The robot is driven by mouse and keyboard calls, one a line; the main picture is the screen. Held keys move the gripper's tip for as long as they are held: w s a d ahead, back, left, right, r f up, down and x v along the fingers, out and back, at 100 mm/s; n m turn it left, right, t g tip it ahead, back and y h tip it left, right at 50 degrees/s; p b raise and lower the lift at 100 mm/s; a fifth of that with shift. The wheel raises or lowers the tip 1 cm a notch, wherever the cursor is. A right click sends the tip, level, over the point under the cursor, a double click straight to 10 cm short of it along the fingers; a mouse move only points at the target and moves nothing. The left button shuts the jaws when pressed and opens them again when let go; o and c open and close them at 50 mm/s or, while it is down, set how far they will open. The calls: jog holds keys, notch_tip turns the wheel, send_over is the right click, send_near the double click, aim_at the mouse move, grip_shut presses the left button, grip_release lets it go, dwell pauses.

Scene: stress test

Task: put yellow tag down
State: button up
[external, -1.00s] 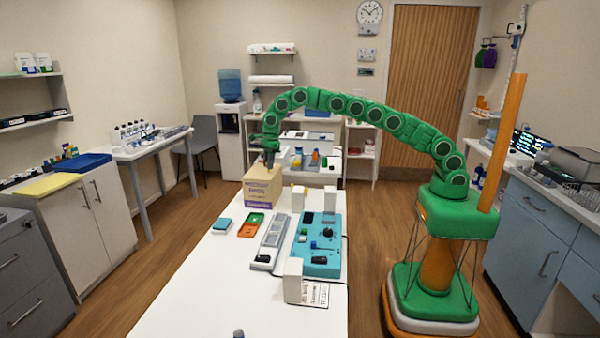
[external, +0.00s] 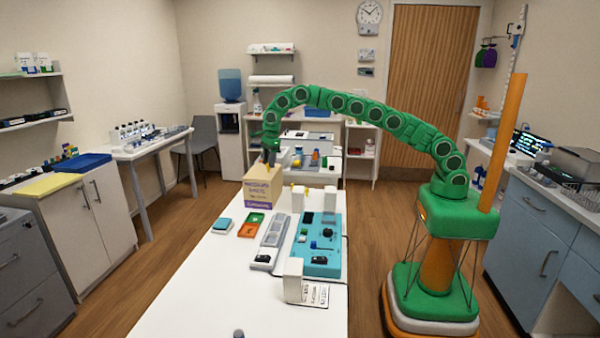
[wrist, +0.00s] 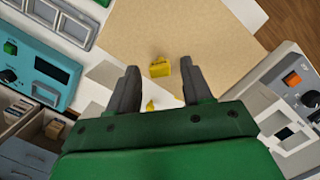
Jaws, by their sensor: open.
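A small yellow tag (wrist: 160,67) lies on the tan top of a box (wrist: 205,30) in the wrist view, near the box's edge. My gripper (wrist: 160,84) is open, with its two dark fingers apart on either side of the tag and nothing held between them. A second small yellow piece (wrist: 150,105) shows between the fingers, partly hidden by my gripper. In the external view my gripper (external: 269,157) is just above the tan box (external: 262,190) with purple lettering.
The box stands on a long white table (external: 190,290). To its right are white upright blocks (external: 298,199), a grey tray (external: 273,232) and a teal device panel (external: 318,245). An orange and green tray (external: 251,225) lies in front. The table's front left is clear.

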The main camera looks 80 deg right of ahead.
notch_tip(320, 180, up, 11)
jog(key=s+d, duration=0.1)
jog(key=shift+f, duration=0.15)
dwell(0.5)
jog(key=shift+s, duration=0.1)
